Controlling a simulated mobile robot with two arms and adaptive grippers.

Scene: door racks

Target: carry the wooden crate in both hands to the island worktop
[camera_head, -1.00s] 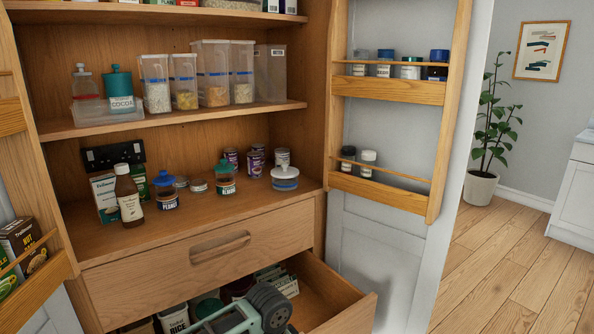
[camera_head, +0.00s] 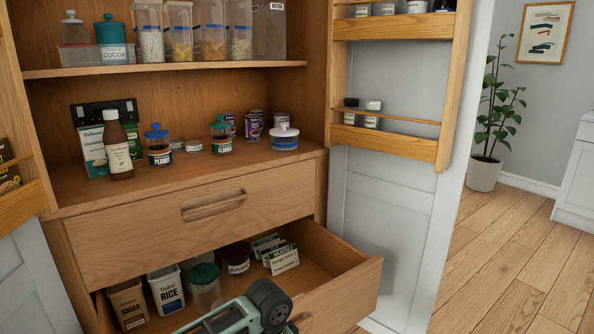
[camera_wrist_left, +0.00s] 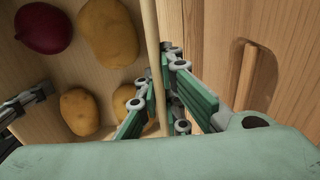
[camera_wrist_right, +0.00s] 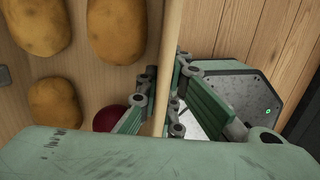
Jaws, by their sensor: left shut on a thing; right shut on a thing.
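The wooden crate shows in the left wrist view (camera_wrist_left: 151,30) and the right wrist view (camera_wrist_right: 171,35), with brown potatoes (camera_wrist_left: 108,30) and a dark red onion (camera_wrist_left: 43,27) inside. My left gripper (camera_wrist_left: 158,90) is shut on the thin rim of one crate wall, one finger inside and one outside. My right gripper (camera_wrist_right: 165,82) is shut on a crate wall the same way. The crate does not show in the head view, where only part of my own arm shows at the bottom. A white cabinet with a pale worktop (camera_head: 589,116) is cut off at the right edge; I cannot tell whether it is the island.
A pantry with an open lower drawer (camera_head: 345,285) holding tins and packets stands ahead. Its open right door (camera_head: 400,200) has racks of jars. A potted plant (camera_head: 484,174) stands against the far wall. Clear wooden floor (camera_head: 500,260) lies to the right.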

